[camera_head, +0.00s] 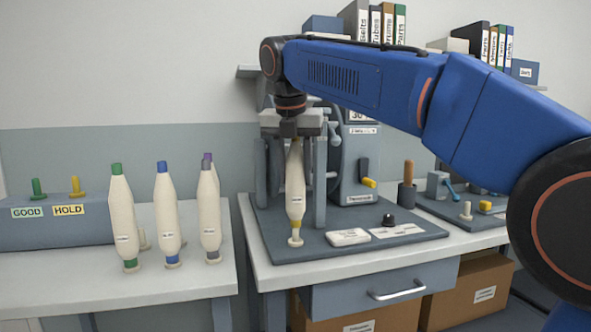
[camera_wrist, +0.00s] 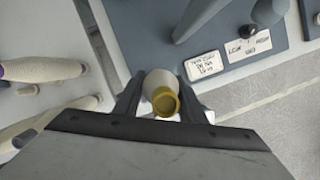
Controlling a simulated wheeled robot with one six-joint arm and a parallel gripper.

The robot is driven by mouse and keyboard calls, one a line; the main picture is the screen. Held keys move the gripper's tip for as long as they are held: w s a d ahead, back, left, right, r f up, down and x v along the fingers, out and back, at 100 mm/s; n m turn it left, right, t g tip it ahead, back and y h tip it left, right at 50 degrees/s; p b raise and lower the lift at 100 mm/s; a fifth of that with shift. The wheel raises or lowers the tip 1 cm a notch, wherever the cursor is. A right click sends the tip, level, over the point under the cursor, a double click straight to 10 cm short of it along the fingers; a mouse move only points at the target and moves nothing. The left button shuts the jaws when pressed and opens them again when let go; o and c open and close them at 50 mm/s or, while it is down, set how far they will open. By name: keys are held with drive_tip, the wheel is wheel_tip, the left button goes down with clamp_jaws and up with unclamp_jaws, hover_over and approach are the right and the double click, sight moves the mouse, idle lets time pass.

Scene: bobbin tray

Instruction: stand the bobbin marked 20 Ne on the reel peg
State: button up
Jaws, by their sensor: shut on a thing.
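My gripper (camera_head: 290,138) is shut on the upper end of a cream bobbin (camera_head: 295,185) with a yellow lower end. The bobbin hangs upright; its small label is too small to read. In the wrist view the bobbin (camera_wrist: 165,95) shows a yellow ring between my fingers. A pale peg (camera_head: 295,241) stands on the grey machine base just below the bobbin's lower end. I cannot tell whether they touch.
The grey machine base (camera_head: 270,247) carries uprights and a body (camera_head: 360,165) behind the held bobbin. A white label block (camera_head: 347,237) and black knob (camera_head: 388,220) are to its right. GOOD and HOLD pegs (camera_head: 76,186) stand at the left. A gap separates the tables.

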sight(296, 187)
drive_tip(key=shift+f, duration=1.9)
drive_tip(key=o, duration=1.2)
drive_tip(key=shift+r, duration=0.1)
drive_tip(key=v, duration=1.7)
drive_tip(key=shift+r, duration=0.15)
drive_tip(key=shift+d, duration=0.1)
